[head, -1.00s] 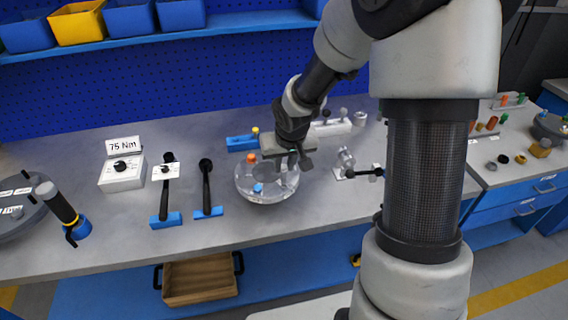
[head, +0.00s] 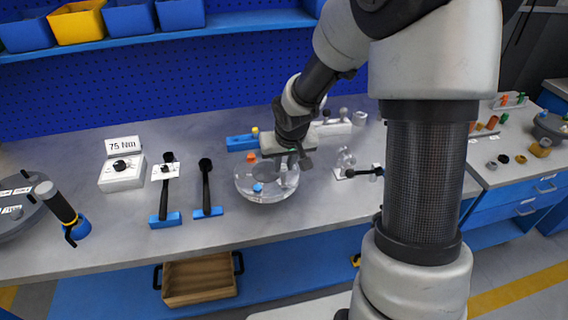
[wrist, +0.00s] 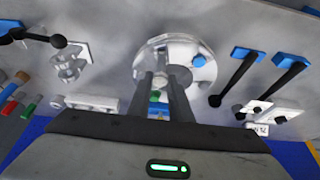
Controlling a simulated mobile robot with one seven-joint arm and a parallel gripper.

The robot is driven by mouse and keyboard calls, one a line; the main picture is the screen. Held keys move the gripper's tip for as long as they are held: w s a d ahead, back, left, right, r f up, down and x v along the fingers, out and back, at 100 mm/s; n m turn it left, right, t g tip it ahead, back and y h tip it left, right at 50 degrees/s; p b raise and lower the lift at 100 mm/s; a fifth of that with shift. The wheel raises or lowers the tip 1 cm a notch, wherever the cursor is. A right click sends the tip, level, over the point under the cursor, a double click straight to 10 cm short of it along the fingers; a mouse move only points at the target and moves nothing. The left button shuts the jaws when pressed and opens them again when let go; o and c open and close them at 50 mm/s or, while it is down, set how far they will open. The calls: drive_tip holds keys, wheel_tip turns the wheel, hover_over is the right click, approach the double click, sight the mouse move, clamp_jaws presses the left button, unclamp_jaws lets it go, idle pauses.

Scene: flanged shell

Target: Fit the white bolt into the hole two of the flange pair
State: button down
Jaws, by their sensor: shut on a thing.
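The flange pair is a clear round shell (head: 262,192) on the bench, below my gripper in the head view. It also shows in the wrist view (wrist: 150,52), just beyond my fingertips. A blue bolt (head: 258,187) sits in its near side; it shows at the right of the ring in the wrist view (wrist: 198,61). My gripper (head: 287,163) is over the right rear part of the shell, pointing down. It is shut on a pale piece, which looks like the white bolt and is mostly hidden by the fingers. Whether its tip is in a hole cannot be told.
A clamp with a black-knobbed lever (head: 362,173) stands right of the shell. Two black-handled tools (head: 206,185) on blue stands and a 75 Nm box (head: 122,173) are left. A blue rack (head: 241,143) and a white rack (head: 332,128) lie behind. Bench in front is clear.

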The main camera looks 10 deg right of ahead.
sight(284, 179)
drive_tip(key=shift+f+b, duration=2.95)
drive_tip(key=shift+f, duration=0.1)
drive_tip(key=c, duration=1.5)
unclamp_jaws()
drive_tip(key=shift+r, duration=0.1)
drive_tip(key=shift+c, duration=0.2)
drive_tip(key=p+v, duration=0.4)
drive_tip(key=v, duration=1.3)
drive_tip(key=shift+s+r, duration=0.15)
